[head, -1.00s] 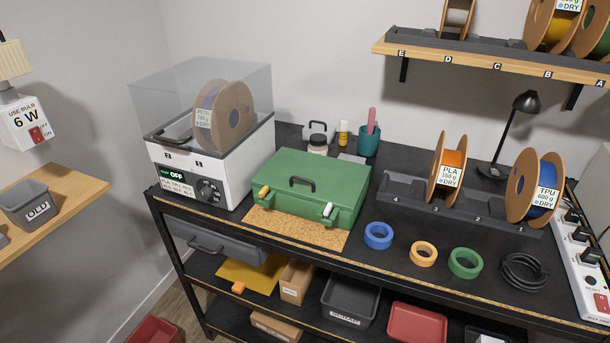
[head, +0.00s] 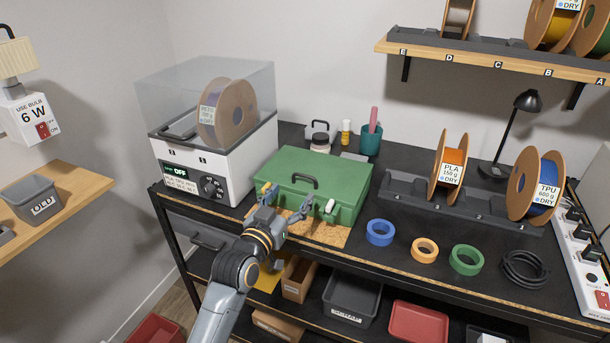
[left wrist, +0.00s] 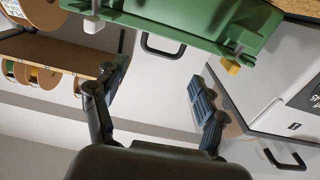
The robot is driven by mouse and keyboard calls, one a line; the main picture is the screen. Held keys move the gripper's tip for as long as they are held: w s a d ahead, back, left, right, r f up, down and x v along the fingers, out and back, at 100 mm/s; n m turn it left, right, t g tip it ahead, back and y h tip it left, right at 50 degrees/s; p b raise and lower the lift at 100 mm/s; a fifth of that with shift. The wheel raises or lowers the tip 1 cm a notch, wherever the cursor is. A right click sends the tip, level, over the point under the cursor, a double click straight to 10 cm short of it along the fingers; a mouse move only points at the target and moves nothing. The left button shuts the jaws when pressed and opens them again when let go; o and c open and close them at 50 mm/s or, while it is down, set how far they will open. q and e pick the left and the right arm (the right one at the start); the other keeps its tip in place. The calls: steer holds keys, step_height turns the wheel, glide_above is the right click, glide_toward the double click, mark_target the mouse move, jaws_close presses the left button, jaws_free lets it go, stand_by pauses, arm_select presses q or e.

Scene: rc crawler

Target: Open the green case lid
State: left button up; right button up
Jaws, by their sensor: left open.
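The green case (head: 325,172) stands on the dark workbench with its lid shut and a black handle (head: 304,181) on the lid. A yellow latch (head: 265,188) sits at its front left and a white latch (head: 330,206) at its front right. My left gripper (head: 288,201) is open and empty, just in front of the case between the latches; I cannot tell whether it touches. In the left wrist view, the case (left wrist: 190,18) is at the top, with the white latch (left wrist: 93,23), yellow latch (left wrist: 231,66) and handle beyond the open fingers. My right gripper is not in view.
A cork mat (head: 325,233) lies before the case. A white filament dryer (head: 215,165) with a clear cover stands to the left. Tape rolls (head: 379,232) and a spool rack (head: 400,192) are to the right. A teal cup (head: 370,140) stands behind.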

mark_target(305, 177)
arm_select(q)
steer(key=x, duration=0.9)
steer(key=shift+p, duration=0.35)
steer(key=shift+s, duration=0.1)
steer(key=c, duration=1.4)
steer(key=r+p, duration=0.2)
steer(key=p, duration=0.1)
steer(key=w+r+g+p, duration=0.1)
steer(key=p, duration=0.2)
steer(key=shift+d+r, duration=0.15)
steer(key=shift+r, duration=0.2)
steer(key=w+d+r+p, duration=0.1)
steer(key=w+r, duration=0.3)
steer(key=r, duration=0.2)
steer(key=shift+w+d, duration=0.1)
steer(key=shift+d, duration=0.05)
